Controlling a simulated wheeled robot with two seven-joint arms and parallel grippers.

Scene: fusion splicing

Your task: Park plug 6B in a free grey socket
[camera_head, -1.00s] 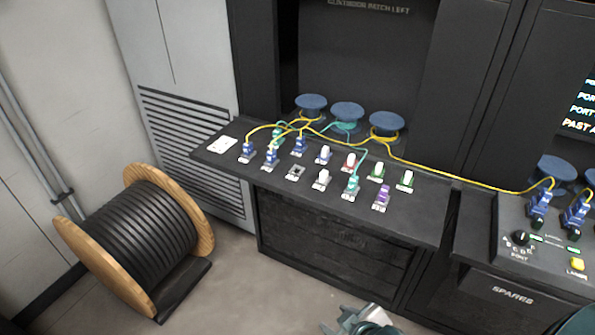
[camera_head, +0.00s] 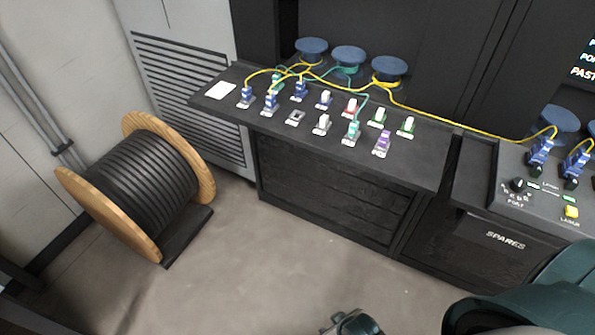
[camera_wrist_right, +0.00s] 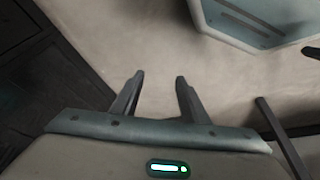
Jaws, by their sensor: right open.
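The dark shelf (camera_head: 220,108) holds rows of sockets. Blue plugs (camera_head: 246,96) with yellow cords stand at its left. A teal plug (camera_head: 353,132) with a teal cord and a purple plug (camera_head: 381,144) stand in the front row. A grey socket (camera_head: 296,117) in the front row looks empty. More blue plugs (camera_head: 539,153) stand on the console at right. The labels are too small to read, so I cannot tell which plug is 6B. My right gripper (camera_head: 345,324), low in the head view, is open and empty over the floor, away from the shelf. My left gripper is out of view.
White, red and green caps sit in other sockets. Blue spools (camera_head: 348,58) stand behind them, with yellow cords running right to the console (camera_head: 508,192). A wooden cable drum (camera_head: 135,190) stands at left. The floor (camera_head: 270,260) before the shelf is clear.

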